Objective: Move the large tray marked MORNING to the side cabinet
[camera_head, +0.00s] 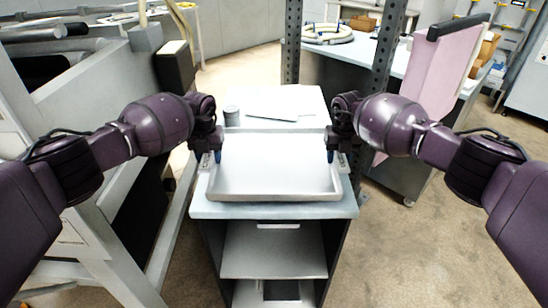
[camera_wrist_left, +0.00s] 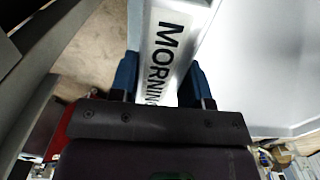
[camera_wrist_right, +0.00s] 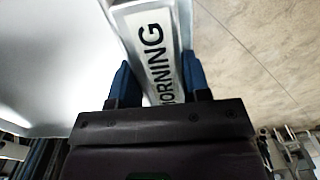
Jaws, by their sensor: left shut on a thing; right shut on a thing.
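The large tray (camera_head: 272,189) is a shallow, light grey metal tray with raised sides. It is at the top of a small cabinet (camera_head: 285,210); whether it rests on it or hangs just above, I cannot tell. My left gripper (camera_head: 208,157) is shut on the tray's left side, where the MORNING label (camera_wrist_left: 168,45) shows between the blue fingers in the left wrist view. My right gripper (camera_head: 338,156) is shut on the right side, where a MORNING label (camera_wrist_right: 153,40) also shows in the right wrist view. The tray looks about level.
A grey cup (camera_head: 231,117) and a flat pale sheet or plate (camera_head: 272,115) are on the surface behind the tray. A large grey machine (camera_head: 85,75) stands close at left. Dark perforated posts (camera_head: 388,45) and a table with a pink panel (camera_head: 440,70) are at right.

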